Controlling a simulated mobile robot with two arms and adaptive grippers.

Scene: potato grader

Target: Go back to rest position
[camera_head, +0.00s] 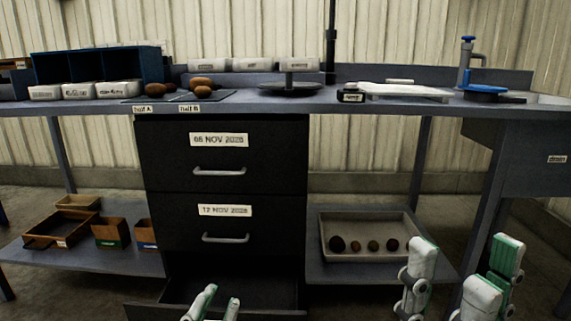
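My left gripper (219,299) is at the bottom edge of the head view, in front of the open lowest drawer (275,292). Only its white and green fingertips show, with a small gap between them and nothing seen in it. My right gripper (461,264) is at the lower right, in front of the lower shelf and the bench leg. Its two white and green fingers stand wide apart and hold nothing. The rest of both arms is out of view.
The black cabinet (221,155) has two shut drawers above the open one. A tray (368,251) with several potatoes sits on the right shelf, close to my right gripper. Small boxes (111,233) stand on the left shelf. The bench top (330,104) holds potatoes and tools.

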